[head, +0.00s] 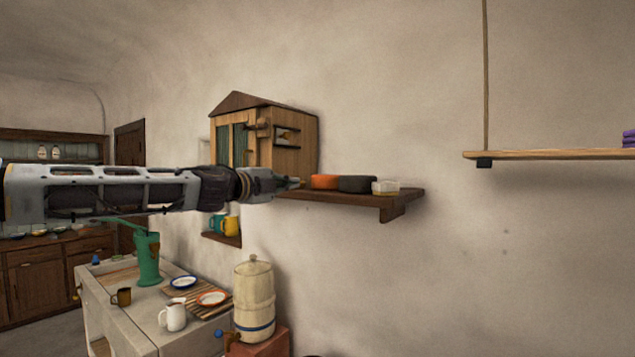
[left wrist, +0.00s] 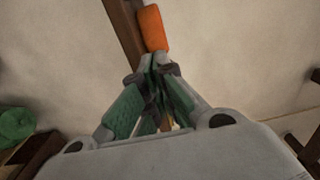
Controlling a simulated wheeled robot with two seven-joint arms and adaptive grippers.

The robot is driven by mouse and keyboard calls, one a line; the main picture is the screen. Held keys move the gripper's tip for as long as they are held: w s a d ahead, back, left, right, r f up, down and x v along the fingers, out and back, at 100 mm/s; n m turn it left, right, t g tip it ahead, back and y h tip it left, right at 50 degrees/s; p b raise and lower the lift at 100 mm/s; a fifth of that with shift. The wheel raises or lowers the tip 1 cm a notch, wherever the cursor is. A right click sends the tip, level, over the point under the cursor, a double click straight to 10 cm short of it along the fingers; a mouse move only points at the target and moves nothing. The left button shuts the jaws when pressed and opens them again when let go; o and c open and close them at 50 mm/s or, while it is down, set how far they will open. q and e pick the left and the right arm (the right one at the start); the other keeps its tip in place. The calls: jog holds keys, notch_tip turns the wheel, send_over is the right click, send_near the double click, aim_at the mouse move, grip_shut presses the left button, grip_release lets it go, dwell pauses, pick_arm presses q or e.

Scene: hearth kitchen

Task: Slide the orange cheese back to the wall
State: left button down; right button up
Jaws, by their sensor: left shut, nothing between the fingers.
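The orange cheese (head: 325,182) sits on a dark wooden wall shelf (head: 412,197), to the left of a black round item. My left gripper (head: 297,184) reaches in from the left, its tip at the left side of the cheese. In the left wrist view the orange cheese (left wrist: 152,29) is just beyond the closed fingertips (left wrist: 158,62). The fingers are together with nothing between them. I cannot tell whether the tip touches the cheese. My right gripper is not in view.
A black round item (head: 356,184) and a pale block (head: 386,187) share the shelf to the right. A wooden cabinet (head: 293,152) hangs behind my left gripper. Below stand a counter (head: 143,317) with dishes and a cream crock (head: 254,300). A hanging shelf (head: 560,155) is at right.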

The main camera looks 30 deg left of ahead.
aim_at(323, 180)
pick_arm(q)
jog(key=shift+w+d, duration=0.1)
jog(key=shift+w, duration=0.15)
jog(key=shift+w+d+p, duration=0.15)
jog(key=shift+w+p, duration=0.5)
jog(key=shift+w, duration=1.6)
jog(key=shift+w+d+p, duration=0.15)
jog(key=shift+w+p, duration=0.45)
jog(key=shift+w, duration=1.6)
jog(key=shift+w+d+p, duration=0.15)
jog(key=shift+w+p, duration=0.5)
jog(key=shift+w, duration=1.6)
jog(key=shift+w, duration=0.1)
